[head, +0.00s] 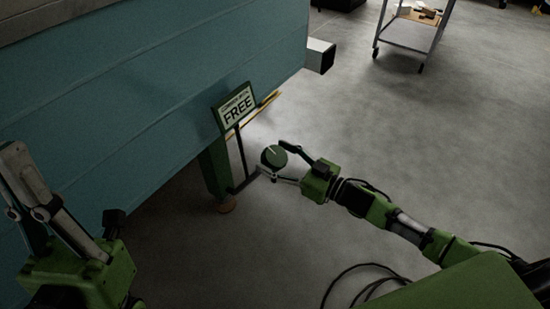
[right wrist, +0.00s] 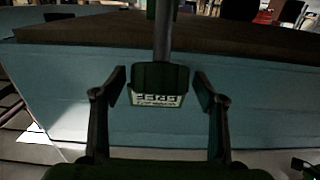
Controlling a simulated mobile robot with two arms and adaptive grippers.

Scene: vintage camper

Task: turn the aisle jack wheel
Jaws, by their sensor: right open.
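The jack wheel (head: 272,157) is a small dark green disc with a pale mark, low beside the teal camper. My right gripper (head: 275,159) is open in the head view, with one finger on each side of the wheel; I cannot tell whether they touch it. In the right wrist view, my right gripper (right wrist: 160,86) has its fingers wide apart, with a dark green part between them, perhaps the wheel edge-on. My left gripper (head: 65,185) is at the lower left, its fingers apart and empty, away from the wheel.
A "FREE" sign (head: 238,108) stands on a thin post just left of the wheel; it appears upside down in the right wrist view. A green jack leg (head: 214,167) is under the teal camper wall (head: 130,90). A trolley (head: 410,40) stands far back.

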